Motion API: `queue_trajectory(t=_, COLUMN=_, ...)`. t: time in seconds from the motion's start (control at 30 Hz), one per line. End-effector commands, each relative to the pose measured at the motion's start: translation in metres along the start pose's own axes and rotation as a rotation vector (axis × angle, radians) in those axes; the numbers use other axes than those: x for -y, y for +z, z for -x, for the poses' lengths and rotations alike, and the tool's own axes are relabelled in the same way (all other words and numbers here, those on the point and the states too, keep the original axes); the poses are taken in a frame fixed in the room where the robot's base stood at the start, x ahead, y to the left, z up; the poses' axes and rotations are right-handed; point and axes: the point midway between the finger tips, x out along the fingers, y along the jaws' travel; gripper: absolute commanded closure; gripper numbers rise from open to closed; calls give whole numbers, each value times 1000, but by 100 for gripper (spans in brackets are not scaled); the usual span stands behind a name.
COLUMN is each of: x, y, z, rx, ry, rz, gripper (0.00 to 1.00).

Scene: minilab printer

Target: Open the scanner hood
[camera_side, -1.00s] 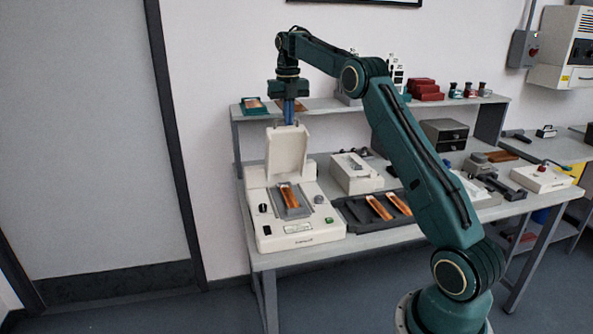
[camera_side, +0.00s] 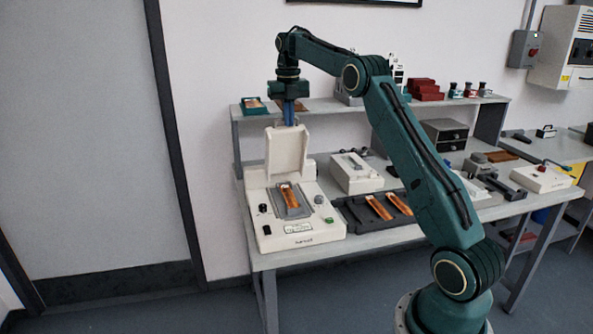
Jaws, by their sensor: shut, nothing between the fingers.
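The scanner (camera_side: 300,232) is a cream-white box at the left end of the bench. Its hood (camera_side: 287,151) stands raised, nearly upright, at the back of the box. An orange slide-like plate (camera_side: 289,195) lies in the grey recess on the scanner's top. My gripper (camera_side: 290,122) points down just above the top edge of the hood. Its blue fingers are shut with nothing between them. Whether the fingertips touch the hood's edge or stand behind it, I cannot tell.
A dark tray (camera_side: 355,218) with two orange plates lies right of the scanner. A white device (camera_side: 357,175) stands behind it. A raised shelf (camera_side: 330,107) runs along the back, close to my gripper. My arm spans above the bench's middle.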

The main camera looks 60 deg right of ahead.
Motion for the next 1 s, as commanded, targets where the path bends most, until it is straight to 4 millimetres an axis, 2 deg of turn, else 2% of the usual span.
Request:
queue_trajectory(t=0.53, x=0, y=-26, z=-13, rx=0, ry=1, rz=1, gripper=100)
queue_trajectory(t=1.0, x=-1, y=-53, z=-33, rx=-1, ry=0, rz=0, gripper=100)
